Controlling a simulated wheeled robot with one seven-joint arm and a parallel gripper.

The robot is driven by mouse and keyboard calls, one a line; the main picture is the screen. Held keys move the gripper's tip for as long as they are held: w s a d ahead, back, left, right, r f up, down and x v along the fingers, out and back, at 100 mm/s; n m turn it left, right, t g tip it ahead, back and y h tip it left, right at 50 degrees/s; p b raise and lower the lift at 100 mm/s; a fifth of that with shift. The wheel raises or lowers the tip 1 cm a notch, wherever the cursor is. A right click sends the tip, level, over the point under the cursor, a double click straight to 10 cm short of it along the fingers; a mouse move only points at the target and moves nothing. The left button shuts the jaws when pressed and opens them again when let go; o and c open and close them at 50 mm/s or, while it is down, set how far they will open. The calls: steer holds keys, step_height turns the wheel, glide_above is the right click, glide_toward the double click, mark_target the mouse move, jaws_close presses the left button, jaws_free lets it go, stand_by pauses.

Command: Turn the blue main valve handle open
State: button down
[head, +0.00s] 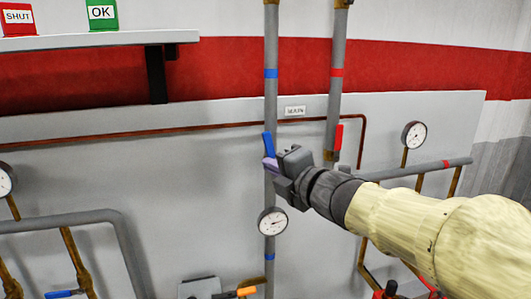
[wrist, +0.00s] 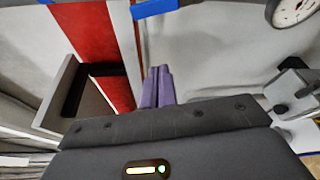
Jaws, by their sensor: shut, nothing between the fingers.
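The blue valve handle (head: 268,144) is on the tall grey vertical pipe (head: 271,100) in the head view. It points up, roughly along the pipe. A blue piece that looks like this handle (wrist: 155,8) shows at the top edge of the wrist view, partly cut off. My gripper (head: 270,163) is at the lower end of the handle, and its body hides part of the valve. In the wrist view its purple fingers (wrist: 157,88) are together with nothing between them. I cannot tell whether the fingertips touch the handle.
A red handle (head: 338,138) is on the pipe to the right. A round gauge (head: 272,222) is just below my gripper. A shelf (head: 100,40) with SHUT and OK signs juts out upper left. Another blue handle (head: 60,294) is at lower left.

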mark_target(271, 151)
steer(key=r+p+x, duration=0.1)
steer(key=p+x, duration=0.2)
steer(key=x, duration=0.7)
steer(key=d+p, duration=0.1)
steer(key=d, duration=0.1)
steer(key=w+d+p, duration=0.1)
steer(key=shift+w+d, duration=0.1)
steer(key=shift+d, duration=0.25)
steer(key=shift+f, duration=0.1)
